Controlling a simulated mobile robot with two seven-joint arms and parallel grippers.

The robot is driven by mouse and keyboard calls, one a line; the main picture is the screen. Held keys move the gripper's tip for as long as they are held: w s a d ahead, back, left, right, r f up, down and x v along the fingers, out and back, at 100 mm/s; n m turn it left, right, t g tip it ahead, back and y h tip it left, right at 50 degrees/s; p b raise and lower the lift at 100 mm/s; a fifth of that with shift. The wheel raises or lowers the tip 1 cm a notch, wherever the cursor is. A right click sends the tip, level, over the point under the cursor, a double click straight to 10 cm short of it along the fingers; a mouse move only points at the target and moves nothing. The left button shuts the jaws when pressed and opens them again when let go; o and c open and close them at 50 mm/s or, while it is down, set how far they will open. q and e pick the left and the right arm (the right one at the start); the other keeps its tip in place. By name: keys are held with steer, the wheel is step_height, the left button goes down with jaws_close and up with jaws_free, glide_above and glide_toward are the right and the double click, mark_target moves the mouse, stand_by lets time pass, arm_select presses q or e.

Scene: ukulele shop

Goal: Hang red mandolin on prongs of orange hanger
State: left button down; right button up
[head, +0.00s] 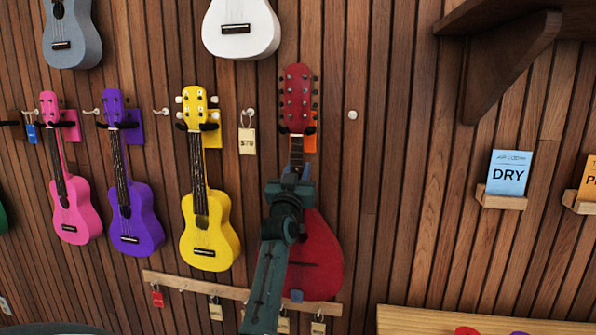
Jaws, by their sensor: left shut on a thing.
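The red mandolin (318,258) is upright against the slatted wall, headstock up. Its red headstock (297,95) is above the orange hanger (310,144), which is mostly hidden behind the neck. Dark prongs show on both sides of the neck just under the headstock; I cannot tell whether the headstock rests on them. My left gripper (296,172) is shut on the mandolin's neck below the hanger. My left arm hides the lower neck and part of the body. My right gripper is not in view.
A yellow ukulele (210,232), a purple one (136,220) and a pink one (77,213) hang to the left. A white one (240,28) hangs above. A rail with tags (180,281) is below. A wooden shelf bracket (508,62) and a blue DRY card (508,173) are right.

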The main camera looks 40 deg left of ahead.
arm_select(q)
steer(key=shift+s+d+r+p, duration=0.2)
steer(key=shift+s+d+p, duration=0.15)
steer(key=shift+s, duration=0.3)
steer(key=c, duration=1.2)
jaws_free()
steer(key=shift+o, duration=1.2)
steer(key=shift+f, duration=0.3)
steer(key=shift+r, duration=0.1)
steer(key=shift+s+d+r+p, duration=0.1)
steer(key=shift+s+d+p, duration=0.2)
steer(key=shift+s+p, duration=0.2)
steer(key=shift+s+d, duration=0.2)
steer(key=shift+s, duration=0.2)
